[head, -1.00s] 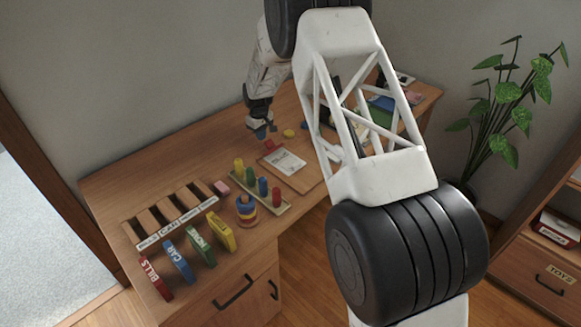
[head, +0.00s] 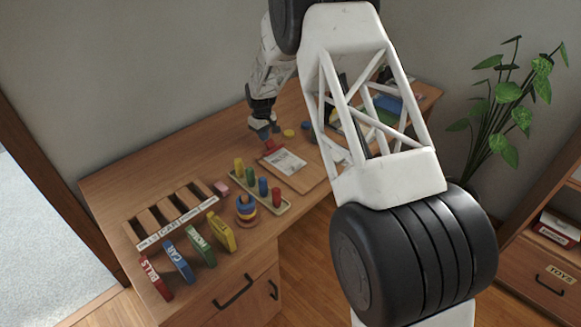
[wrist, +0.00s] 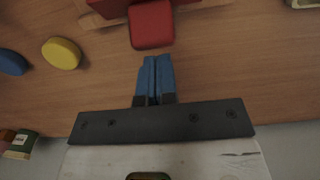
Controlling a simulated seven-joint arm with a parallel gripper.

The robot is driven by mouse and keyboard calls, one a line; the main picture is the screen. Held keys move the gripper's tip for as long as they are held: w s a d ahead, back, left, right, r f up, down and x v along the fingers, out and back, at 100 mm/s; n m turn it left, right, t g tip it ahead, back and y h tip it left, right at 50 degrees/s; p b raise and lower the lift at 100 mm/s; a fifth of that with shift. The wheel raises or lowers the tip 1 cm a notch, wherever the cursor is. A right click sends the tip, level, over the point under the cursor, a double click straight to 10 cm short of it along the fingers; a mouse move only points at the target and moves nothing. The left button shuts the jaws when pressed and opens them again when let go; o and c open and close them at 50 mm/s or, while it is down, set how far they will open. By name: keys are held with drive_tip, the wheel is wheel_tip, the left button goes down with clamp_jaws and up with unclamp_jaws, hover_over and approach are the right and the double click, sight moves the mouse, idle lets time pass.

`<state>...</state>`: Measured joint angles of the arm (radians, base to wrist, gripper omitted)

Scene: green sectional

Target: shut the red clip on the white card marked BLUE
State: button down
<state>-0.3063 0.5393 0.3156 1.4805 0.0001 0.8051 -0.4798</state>
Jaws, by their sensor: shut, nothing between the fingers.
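A clipboard (head: 309,181) lies on the desk with a white card (head: 287,162) on it; its writing is too small to read. The red clip (head: 270,146) is at the card's far-left end, and its large red block (wrist: 152,25) shows at the top of the wrist view. I cannot tell whether the clip is open or shut. My gripper (head: 264,131) has blue fingertips pressed together with nothing between them. In the wrist view the fingertips (wrist: 155,60) point at the red block, with a small gap in the picture.
A yellow disc (wrist: 62,53) and a blue disc (wrist: 12,62) lie beside the gripper. A peg board (head: 285,207), a ring stack (head: 246,208), a slotted wooden rack and several colored labelled blocks stand toward the near left. The wall is behind the desk.

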drive_tip(key=shift+s+d, duration=0.35)
drive_tip(key=shift+r, duration=0.7)
idle(0.5)
drive_tip(key=shift+r, duration=2.85)
